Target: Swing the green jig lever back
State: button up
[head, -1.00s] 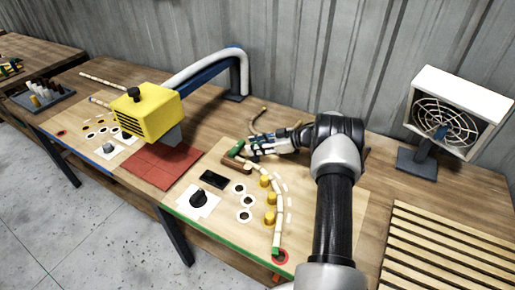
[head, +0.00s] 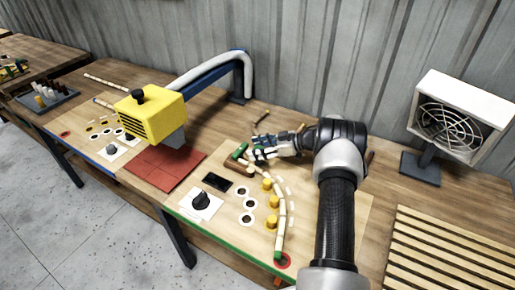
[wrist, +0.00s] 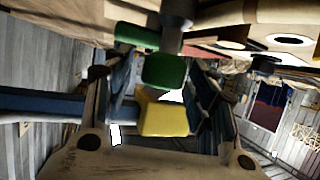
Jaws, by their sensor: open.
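The green lever handle (head: 240,151) is at the back end of the jig board (head: 215,165), beside a brown block. My gripper (head: 260,151) points left, just right of the handle. In the wrist view a green block (wrist: 165,71) shows between the open fingers, and another green piece (wrist: 137,33) lies further up. I cannot tell whether either finger touches the green block. A pale rattan strip (head: 282,221) curves along yellow pegs (head: 271,223) on the board, down to the green front edge. My gripper hides part of the jig's back end.
A yellow-headed machine (head: 152,116) on a curved arm stands left, by a red mat (head: 163,166). A black knob (head: 200,200) sits on the board. A fan box (head: 450,121) and slatted rack (head: 445,262) are right. The corrugated wall is close behind.

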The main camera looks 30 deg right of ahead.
jog(key=v, duration=1.2)
jog(key=shift+w, duration=0.1)
